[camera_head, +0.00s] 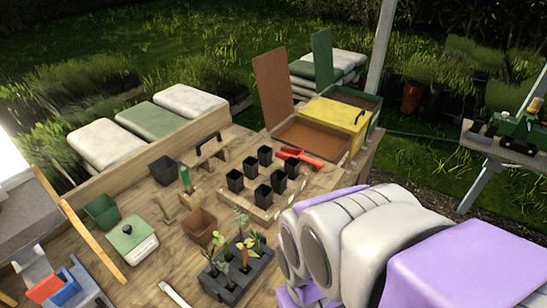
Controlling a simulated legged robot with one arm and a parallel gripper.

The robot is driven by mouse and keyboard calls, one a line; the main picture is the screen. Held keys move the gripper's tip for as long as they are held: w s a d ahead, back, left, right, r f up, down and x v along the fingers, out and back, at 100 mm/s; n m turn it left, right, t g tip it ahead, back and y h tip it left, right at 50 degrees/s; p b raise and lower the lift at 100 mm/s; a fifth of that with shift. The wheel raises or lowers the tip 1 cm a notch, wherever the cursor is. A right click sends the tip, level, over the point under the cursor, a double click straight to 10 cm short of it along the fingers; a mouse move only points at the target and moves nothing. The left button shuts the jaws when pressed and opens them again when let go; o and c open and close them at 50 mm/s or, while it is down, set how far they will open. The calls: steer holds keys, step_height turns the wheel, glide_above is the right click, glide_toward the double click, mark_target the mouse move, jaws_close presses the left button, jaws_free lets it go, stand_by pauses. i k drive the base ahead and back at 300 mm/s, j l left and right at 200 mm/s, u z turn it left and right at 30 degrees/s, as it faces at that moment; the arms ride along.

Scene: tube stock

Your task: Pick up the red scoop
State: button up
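The red scoop (303,158) lies on the wooden bench (180,262), in the far right part of it. It sits just behind a group of small black pots (278,181) and in front of an open wooden bin with brown contents (305,137). It touches or nearly touches the bin's front edge; I cannot tell which. My white and purple arm fills the lower right of the view. My gripper's fingers do not show, and nothing is seen touching the scoop.
A yellow box (335,112) stands behind the bin. A dark seedling tray (236,274), a brown pot (200,225) and a white box with a green lid (132,239) stand on the bench. Stacked sacks (150,120) lie beyond the back board.

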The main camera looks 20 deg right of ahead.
mark_target(285, 153)
steer(key=i+l, duration=0.2)
steer(key=l, duration=0.2)
steer(key=i+l, duration=0.15)
steer(key=l, duration=0.25)
steer(key=i+l, duration=0.2)
steer(key=l, duration=0.15)
steer(key=i+l, duration=0.15)
steer(key=l, duration=0.25)
steer(key=i+l, duration=0.2)
steer(key=l, duration=0.2)
steer(key=i+l, duration=0.2)
steer(key=l, duration=0.2)
